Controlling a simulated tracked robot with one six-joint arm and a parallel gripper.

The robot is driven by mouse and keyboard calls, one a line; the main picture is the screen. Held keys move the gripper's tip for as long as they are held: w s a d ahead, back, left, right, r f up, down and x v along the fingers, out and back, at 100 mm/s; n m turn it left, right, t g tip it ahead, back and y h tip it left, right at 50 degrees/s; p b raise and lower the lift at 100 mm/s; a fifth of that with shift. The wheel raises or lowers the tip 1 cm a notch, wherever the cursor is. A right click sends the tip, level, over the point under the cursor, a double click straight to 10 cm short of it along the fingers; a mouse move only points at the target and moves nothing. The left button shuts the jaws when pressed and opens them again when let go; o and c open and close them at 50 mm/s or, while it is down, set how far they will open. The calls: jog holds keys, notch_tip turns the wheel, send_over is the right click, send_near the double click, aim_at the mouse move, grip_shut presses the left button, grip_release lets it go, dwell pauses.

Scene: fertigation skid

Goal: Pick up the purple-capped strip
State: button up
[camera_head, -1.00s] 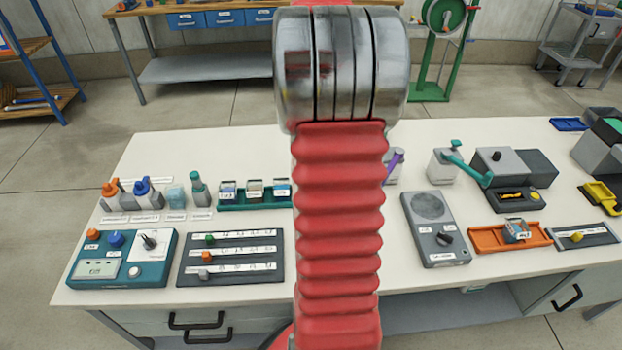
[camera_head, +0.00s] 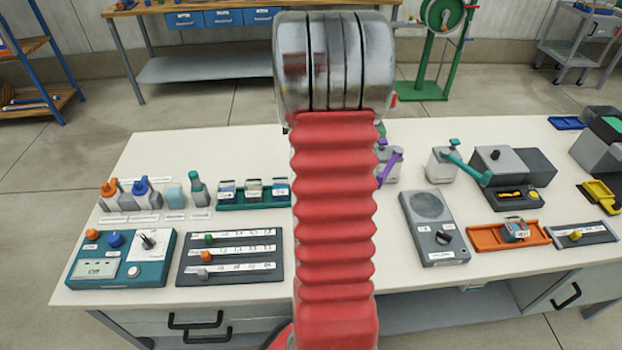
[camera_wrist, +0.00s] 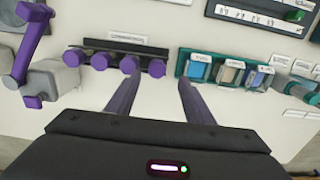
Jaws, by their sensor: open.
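In the wrist view a dark strip (camera_wrist: 116,49) carries a row of round purple caps (camera_wrist: 128,64). It lies on the white bench beside a small printed label. My gripper (camera_wrist: 154,84) is open, its two fingers pointing toward the bench, with nothing between them. The fingertips appear just short of the strip in the picture, mostly to the right of its middle; their height above the bench is hard to tell. In the head view my arm hides the strip and the gripper.
A teal rack (camera_wrist: 226,88) with labelled containers stands right of the strip. A grey dispenser with a purple lever (camera_wrist: 30,50) stands on the left. A dark slider panel (camera_head: 230,257) lies at the bench front. White bench surface is bare between these.

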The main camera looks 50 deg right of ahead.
dwell(0.3)
jog(key=shift+s+d+f, duration=0.1)
jog(key=shift+f, duration=1.25)
jog(key=shift+s+d+f, duration=0.1)
jog(key=shift+f, duration=1.2)
jog(key=shift+c, duration=0.2)
jog(key=c, duration=1.1)
